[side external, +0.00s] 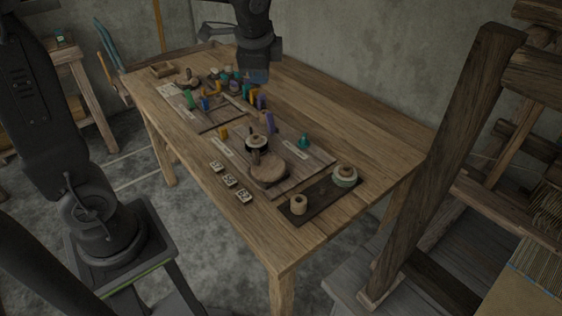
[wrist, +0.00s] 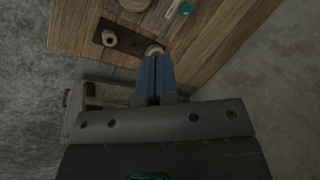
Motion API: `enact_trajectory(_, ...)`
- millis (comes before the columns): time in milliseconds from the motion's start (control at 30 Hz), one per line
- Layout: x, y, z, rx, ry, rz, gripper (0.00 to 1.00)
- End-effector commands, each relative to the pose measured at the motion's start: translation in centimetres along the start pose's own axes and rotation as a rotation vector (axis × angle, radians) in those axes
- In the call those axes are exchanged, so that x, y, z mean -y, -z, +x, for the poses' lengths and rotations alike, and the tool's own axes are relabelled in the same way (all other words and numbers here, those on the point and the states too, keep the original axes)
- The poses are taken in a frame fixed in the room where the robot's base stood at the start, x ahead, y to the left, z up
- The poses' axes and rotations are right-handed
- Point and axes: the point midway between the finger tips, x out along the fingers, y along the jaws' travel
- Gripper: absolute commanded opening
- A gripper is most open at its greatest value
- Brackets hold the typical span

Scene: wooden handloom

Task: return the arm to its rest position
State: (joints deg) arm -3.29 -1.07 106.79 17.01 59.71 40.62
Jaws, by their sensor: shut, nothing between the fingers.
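My gripper (side external: 258,76) hangs above the far part of the wooden table (side external: 375,145) in the side external view, near the back edge. In the wrist view its two blue fingers (wrist: 156,62) are together with nothing between them. Beyond the fingertips in that view lie the table (wrist: 215,40) and the dark tray (wrist: 128,41). Whether the fingertips touch anything in the side external view is hard to tell, as they are small and dark.
A dark tray (side external: 322,200) holds a small spool (side external: 298,204) and a wider spool (side external: 344,176). Round wooden disc (side external: 269,168), teal piece (side external: 304,142) and several coloured pieces crowd the table's middle and far left. The right back of the tabletop is clear. The loom frame (side external: 440,150) stands at right.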

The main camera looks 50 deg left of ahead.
Motion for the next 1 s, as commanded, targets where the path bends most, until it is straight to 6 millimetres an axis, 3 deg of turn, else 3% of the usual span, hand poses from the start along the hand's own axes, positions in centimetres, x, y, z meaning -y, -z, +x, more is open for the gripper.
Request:
enact_trajectory(100, -4.1, -2.2, -2.8, -0.091, -0.011, -0.200, 0.00)
enact_trajectory(233, -8.5, -4.3, -4.5, -0.183, -0.046, -0.420, 0.00)
enact_trajectory(400, -13.3, -6.6, -5.1, -0.275, -0.107, -0.661, 0.00)
enact_trajectory(567, -15.8, -7.7, -4.9, -0.319, -0.149, -0.792, 0.00)
enact_trajectory(667, -16.2, -7.8, -4.8, -0.324, -0.160, -0.824, 0.00)
enact_trajectory(767, -15.2, -7.3, -4.8, -0.299, -0.152, -0.827, 0.00)
enact_trajectory(1000, -8.4, -3.8, -3.6, -0.145, -0.081, -0.798, 0.00)
